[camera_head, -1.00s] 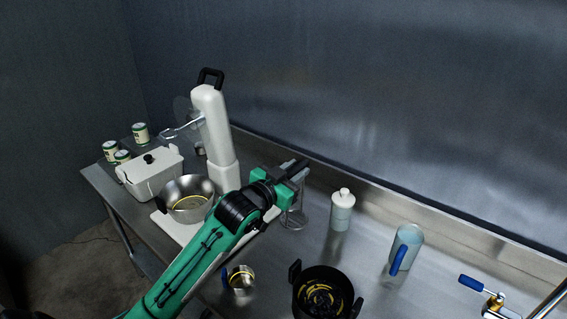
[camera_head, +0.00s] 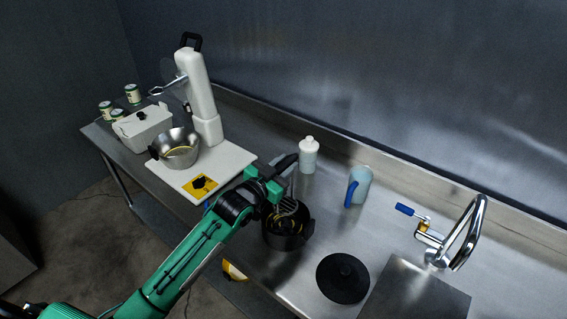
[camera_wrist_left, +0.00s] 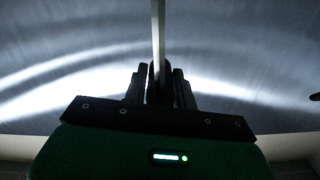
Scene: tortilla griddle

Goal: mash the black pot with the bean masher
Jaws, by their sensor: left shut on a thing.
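The black pot (camera_head: 284,240) stands on the steel counter, with dark contents and some yellow showing inside. My left gripper (camera_head: 272,178) is above its far left rim, shut on the bean masher's dark handle (camera_head: 287,160). The masher's wire head (camera_head: 289,206) hangs at the pot's mouth; I cannot tell whether it touches the contents. In the left wrist view, the dark fingers (camera_wrist_left: 160,87) close around the handle and a pale rod (camera_wrist_left: 158,28) runs up between them. My right gripper is not in view.
A black lid (camera_head: 343,278) lies right of the pot. A white bottle (camera_head: 308,156) and a blue-handled pitcher (camera_head: 361,186) stand behind. A white machine (camera_head: 201,100) with a steel bowl (camera_head: 180,153) is at left, the faucet (camera_head: 466,235) at right.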

